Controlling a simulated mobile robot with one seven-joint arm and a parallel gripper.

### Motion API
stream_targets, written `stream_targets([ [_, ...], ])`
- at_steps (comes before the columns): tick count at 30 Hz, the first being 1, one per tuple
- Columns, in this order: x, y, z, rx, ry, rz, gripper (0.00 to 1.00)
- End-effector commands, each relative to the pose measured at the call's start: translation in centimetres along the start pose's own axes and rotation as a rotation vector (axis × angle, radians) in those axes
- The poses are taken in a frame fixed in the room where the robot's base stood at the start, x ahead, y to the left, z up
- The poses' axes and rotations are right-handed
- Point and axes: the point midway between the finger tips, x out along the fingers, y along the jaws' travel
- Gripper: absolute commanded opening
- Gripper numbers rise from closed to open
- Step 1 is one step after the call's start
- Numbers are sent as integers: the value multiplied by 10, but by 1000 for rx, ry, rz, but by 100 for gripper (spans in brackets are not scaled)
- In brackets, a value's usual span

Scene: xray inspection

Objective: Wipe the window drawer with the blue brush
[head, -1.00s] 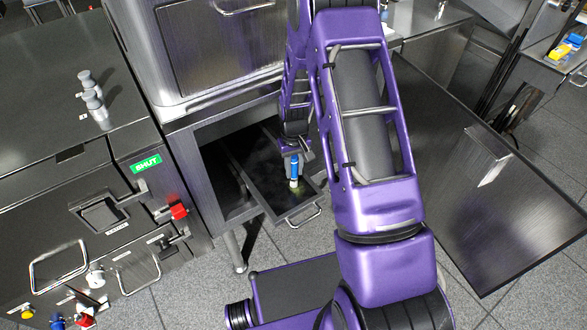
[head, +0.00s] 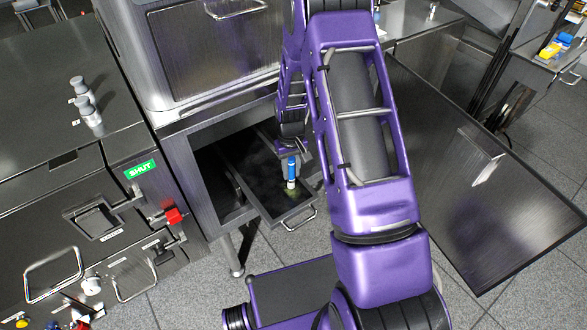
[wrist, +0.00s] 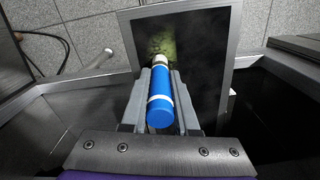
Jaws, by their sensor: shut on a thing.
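The window drawer (head: 262,200) is pulled out of the cabinet below the steel housing. Its dark pane carries a greenish, dusty patch near the front, which also shows in the wrist view (wrist: 172,42). My gripper (head: 291,172) is shut on the blue brush (head: 292,168). In the wrist view the brush (wrist: 160,108) lies between both fingers, its blue handle towards me and its pale head on or just over the greenish patch. I cannot tell whether the bristles touch the pane. My wrist hides part of the drawer's far side in the head view.
An open cabinet door (head: 470,170) stands out to the right. A steel console (head: 90,210) with handles, knobs and a green SHUT sign stands on the left. The drawer's front handle (head: 300,219) sticks out over the tiled floor.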

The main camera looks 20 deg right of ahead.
Motion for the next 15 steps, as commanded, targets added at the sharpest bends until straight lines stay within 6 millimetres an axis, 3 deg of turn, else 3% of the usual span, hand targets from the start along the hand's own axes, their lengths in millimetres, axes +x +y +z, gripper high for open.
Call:
stream_targets([
  [15,1,-10,3,0,-2,-1,0],
])
